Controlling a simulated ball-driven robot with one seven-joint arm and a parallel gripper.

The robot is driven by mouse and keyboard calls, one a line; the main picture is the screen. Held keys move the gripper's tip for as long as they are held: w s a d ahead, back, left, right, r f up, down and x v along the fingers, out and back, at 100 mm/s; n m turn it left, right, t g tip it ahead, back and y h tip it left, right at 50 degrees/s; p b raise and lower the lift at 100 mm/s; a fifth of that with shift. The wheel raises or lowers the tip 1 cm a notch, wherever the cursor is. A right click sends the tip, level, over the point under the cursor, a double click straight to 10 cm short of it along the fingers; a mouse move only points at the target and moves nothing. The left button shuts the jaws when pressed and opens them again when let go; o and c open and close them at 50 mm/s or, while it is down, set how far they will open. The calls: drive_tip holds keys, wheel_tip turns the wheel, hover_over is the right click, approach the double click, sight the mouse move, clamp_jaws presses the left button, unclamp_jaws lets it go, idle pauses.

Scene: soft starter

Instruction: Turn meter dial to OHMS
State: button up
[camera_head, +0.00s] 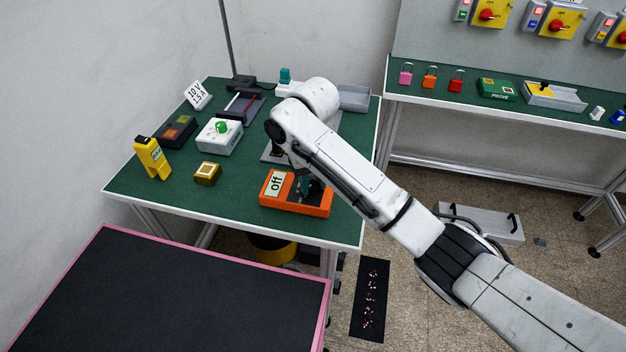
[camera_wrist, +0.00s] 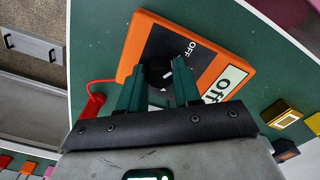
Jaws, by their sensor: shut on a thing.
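The orange meter (camera_head: 277,205) lies at the front edge of the green table, its pale screen reading "Off". In the wrist view the meter (camera_wrist: 137,39) fills the upper middle, with a black face, its screen (camera_wrist: 226,84) and the word "OFF" near the dial. My gripper (camera_wrist: 162,82) is over the meter's face, its two dark green fingers shut on the round black dial (camera_wrist: 158,70). The fingers cover part of the dial and other markings around it. In the head view my arm hides the right side of the meter.
On the green table (camera_head: 235,188) stand a yellow tester (camera_head: 152,158), a small yellow-brown block (camera_head: 207,173) and a white box with a green knob (camera_head: 219,137). A second bench with padlocks (camera_head: 430,76) stands at the right.

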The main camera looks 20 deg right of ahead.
drive_tip(key=shift+c, duration=0.5)
drive_tip(key=shift+r+m+p, duration=0.15)
drive_tip(key=shift+m+p, duration=0.15)
drive_tip(key=shift+p, duration=0.3)
drive_tip(key=m+p, duration=0.1)
drive_tip(key=p, duration=0.1)
drive_tip(key=shift+a+r+m+p, duration=0.1)
drive_tip(key=shift+m+p, duration=0.3)
drive_tip(key=m+p, duration=0.4)
drive_tip(key=shift+m, duration=0.3)
drive_tip(key=m+p, duration=0.2)
drive_tip(key=m, duration=0.2)
drive_tip(key=shift+w+a+p, duration=0.1)
drive_tip(key=shift+p, duration=0.3)
drive_tip(key=shift+w+f+m+p, duration=0.15)
drive_tip(key=shift+m+p, duration=0.15)
drive_tip(key=shift+m, duration=0.9)
drive_tip(key=shift+s+f+m+p, duration=0.1)
drive_tip(key=shift+m+p, duration=0.15)
drive_tip(key=shift+m, duration=0.95)
